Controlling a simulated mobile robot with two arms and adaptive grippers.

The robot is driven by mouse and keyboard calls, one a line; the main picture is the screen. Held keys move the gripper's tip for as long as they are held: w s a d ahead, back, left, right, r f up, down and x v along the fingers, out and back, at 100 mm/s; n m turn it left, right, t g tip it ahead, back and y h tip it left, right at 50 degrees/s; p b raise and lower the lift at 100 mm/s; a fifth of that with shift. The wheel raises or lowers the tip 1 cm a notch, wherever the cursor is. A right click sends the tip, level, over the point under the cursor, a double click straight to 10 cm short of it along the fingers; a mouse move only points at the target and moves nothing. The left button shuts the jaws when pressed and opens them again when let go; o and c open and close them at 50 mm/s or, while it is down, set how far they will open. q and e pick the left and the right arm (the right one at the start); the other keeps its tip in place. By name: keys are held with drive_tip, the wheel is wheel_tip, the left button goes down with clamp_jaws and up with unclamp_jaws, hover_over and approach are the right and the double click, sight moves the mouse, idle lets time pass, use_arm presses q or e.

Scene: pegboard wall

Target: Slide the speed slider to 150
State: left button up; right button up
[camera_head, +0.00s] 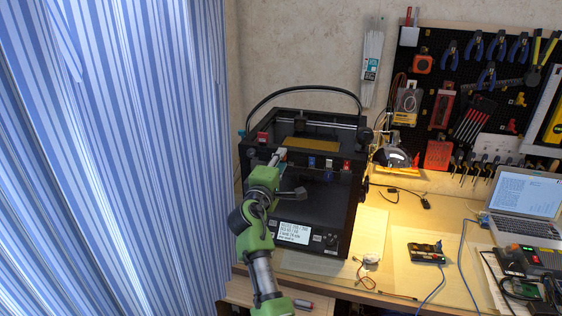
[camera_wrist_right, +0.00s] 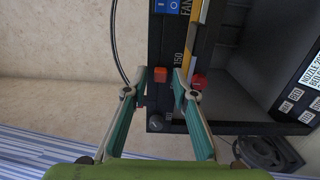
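The black 3D printer (camera_head: 342,215) stands on the workbench. In the right wrist view, its front panel (camera_wrist_right: 170,35) runs upright with a "150" mark and a "FAN" label. One red block (camera_wrist_right: 160,75) sits beside the "150" mark, and a second red block (camera_wrist_right: 199,80) is just right of the right finger. I cannot tell for sure which is the speed slider's knob. My right gripper (camera_head: 280,154) is at the printer's upper front left. In the wrist view its fingertips (camera_wrist_right: 159,74) are apart, one on each side of the first red block, with small gaps. My left gripper is out of view.
A red part (camera_head: 262,137) and a blue switch (camera_head: 311,161) are on the printer's upper frame. A laptop (camera_head: 525,205) stands at the right. Striped curtain (camera_head: 120,150) fills the left. A pegboard of tools (camera_head: 470,90) hangs behind.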

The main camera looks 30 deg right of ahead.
clamp_jaws()
drive_tip(key=shift+s+d+r+p, duration=0.1)
drive_tip(key=shift+s+d+p, duration=0.6)
drive_tip(key=shift+s+d, duration=0.15)
drive_tip(key=shift+s, duration=0.1)
drive_tip(key=shift+o, duration=1.3)
unclamp_jaws()
drive_tip(key=shift+d, duration=0.1)
drive_tip(key=shift+o, duration=0.6)
drive_tip(key=shift+d, duration=0.15)
